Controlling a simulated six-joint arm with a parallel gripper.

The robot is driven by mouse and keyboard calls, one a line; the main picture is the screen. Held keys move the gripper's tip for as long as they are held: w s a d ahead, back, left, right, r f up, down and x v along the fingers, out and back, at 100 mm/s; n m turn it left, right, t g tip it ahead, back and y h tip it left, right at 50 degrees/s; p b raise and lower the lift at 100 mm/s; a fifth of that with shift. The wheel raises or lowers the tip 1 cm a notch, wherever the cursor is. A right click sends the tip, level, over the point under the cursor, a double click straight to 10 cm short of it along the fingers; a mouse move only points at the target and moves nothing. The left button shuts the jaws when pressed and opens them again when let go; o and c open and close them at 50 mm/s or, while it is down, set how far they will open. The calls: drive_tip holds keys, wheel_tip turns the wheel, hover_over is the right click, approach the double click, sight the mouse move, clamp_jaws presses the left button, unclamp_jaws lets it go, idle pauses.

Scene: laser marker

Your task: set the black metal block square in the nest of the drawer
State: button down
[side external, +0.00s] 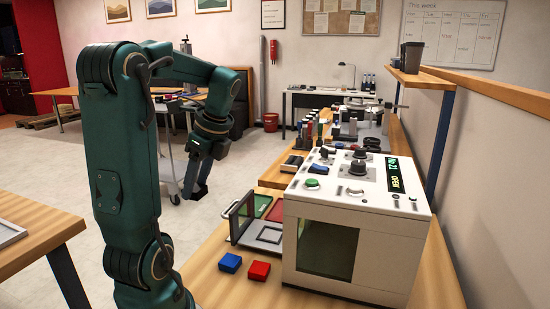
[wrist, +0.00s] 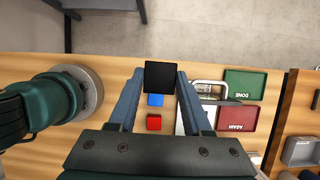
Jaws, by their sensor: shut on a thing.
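My gripper (side external: 194,190) is shut on the black metal block (wrist: 160,78). In the wrist view the block sits between the fingertips, its dark square face toward the camera. In the side view I cannot make it out clearly from the dark fingers. The gripper hangs in the air, left of the drawer in the side view. The drawer (side external: 283,238) is out at the left of the white laser marker (side external: 350,215), with a grey frame around its nest. In the wrist view the right finger hides much of the drawer.
A blue block (side external: 230,263) and a red block (side external: 259,271) lie on the bench before the drawer. A green DONE tray (wrist: 245,84) and a red AGAIN tray (wrist: 237,118) lie beyond it. The marker's display (side external: 397,177) reads OPEN.

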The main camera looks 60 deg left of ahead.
wheel_tip(320, 180, up, 11)
drive_tip(key=m+t, duration=0.6)
drive_tip(key=m, duration=1.2)
hover_over(326, 308)
drive_tip(key=s+d, duration=0.2)
drive_tip(key=d, duration=0.1)
drive_tip(key=f, duration=2.7)
drive_tip(key=shift+a+f, duration=0.3)
drive_tip(key=shift+f, duration=0.15)
drive_tip(key=shift+c, duration=1.7)
unclamp_jaws()
